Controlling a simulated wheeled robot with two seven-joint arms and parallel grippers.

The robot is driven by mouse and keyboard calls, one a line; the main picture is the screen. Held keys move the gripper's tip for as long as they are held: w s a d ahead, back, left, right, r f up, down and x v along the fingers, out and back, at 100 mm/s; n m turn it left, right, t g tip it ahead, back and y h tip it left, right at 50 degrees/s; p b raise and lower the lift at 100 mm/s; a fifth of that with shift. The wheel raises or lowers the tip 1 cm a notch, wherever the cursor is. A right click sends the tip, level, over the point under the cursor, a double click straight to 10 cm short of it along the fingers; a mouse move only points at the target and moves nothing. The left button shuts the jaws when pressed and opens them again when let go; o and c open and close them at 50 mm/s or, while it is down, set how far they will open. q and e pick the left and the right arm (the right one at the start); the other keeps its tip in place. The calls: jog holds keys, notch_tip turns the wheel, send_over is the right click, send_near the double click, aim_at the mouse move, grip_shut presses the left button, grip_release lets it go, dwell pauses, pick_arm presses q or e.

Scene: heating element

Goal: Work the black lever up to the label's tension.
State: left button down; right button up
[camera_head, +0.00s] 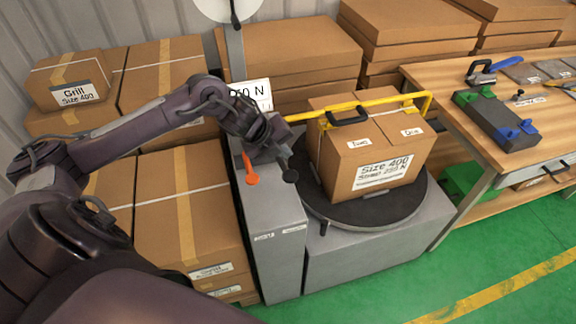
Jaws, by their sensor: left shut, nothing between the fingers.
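The black lever, with its round knob (290,176), stands on the grey strapping machine (278,230). My left gripper (283,160) is shut and empty, just above and beside this knob; I cannot tell whether it touches. An orange-knobbed lever (252,180) is to its left. The white tension display (252,93) ends in "0 N"; my arm hides part of its first digits. A carton (340,150) on the dark round turntable (372,217) carries a label (384,172) reading "Size 400" and a strap tension in N whose digits are blurred. My right gripper is out of view.
A yellow bar (385,102) with a black handle piece (347,115) crosses over the carton. Stacked cartons (185,210) stand left and behind. A wooden workbench (470,140) with tools is at the right. The green floor (400,285) in front is clear.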

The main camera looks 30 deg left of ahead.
pick_arm(q)
jog(key=r, duration=0.1)
jog(key=r+p, duration=0.1)
jog(key=a, duration=0.1)
jog(key=shift+w+r+p, duration=0.3)
jog(key=shift+w+r, duration=0.1)
dwell(0.4)
